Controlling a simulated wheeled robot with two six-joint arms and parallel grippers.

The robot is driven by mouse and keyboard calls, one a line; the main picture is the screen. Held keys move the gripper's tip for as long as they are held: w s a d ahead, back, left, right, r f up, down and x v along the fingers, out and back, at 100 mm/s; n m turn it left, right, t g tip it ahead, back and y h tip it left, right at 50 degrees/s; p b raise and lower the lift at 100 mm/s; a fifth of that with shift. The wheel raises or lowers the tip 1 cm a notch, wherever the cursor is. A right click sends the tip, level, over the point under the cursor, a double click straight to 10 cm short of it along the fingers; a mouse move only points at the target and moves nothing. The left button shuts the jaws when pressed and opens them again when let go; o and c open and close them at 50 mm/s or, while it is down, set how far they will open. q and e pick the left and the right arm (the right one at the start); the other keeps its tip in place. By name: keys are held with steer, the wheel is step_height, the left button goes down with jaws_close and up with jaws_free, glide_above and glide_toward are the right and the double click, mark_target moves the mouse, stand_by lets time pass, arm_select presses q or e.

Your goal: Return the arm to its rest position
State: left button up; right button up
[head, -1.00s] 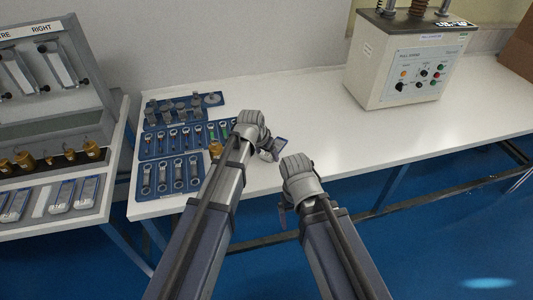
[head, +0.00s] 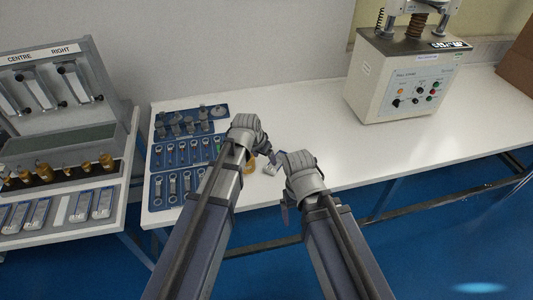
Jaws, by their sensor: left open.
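My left gripper (head: 268,157) is at the end of the arm from the left, over the front part of the white table (head: 320,130). It is open, and I see nothing held in it. My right gripper (head: 286,205) is beside it, at the table's front edge, pointing down. Its fingers are mostly hidden behind its wrist, so I cannot tell whether it is open. A brass-coloured piece (head: 250,167) shows partly between the arms, next to a small grey item (head: 271,169) on the table.
Blue trays (head: 157,186) with several metal parts and wrenches lie left of my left arm. A beige tester with buttons (head: 405,85) stands at the back right. A grey rack (head: 75,125) labelled CENTRE and RIGHT stands at the left on another table.

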mark_target(270, 168)
arm_select(q)
steer(key=shift+p+v, duration=0.45)
steer(key=shift+v, duration=0.6)
arm_select(e)
steer(key=shift+r, duration=0.95)
arm_select(q)
steer(key=shift+f, duration=0.15)
arm_select(e)
steer(key=shift+f, duration=0.2)
arm_select(q)
steer(key=b+x, duration=1.1)
steer(key=x, duration=0.1)
arm_select(e)
step_height(270, 168, down, 11)
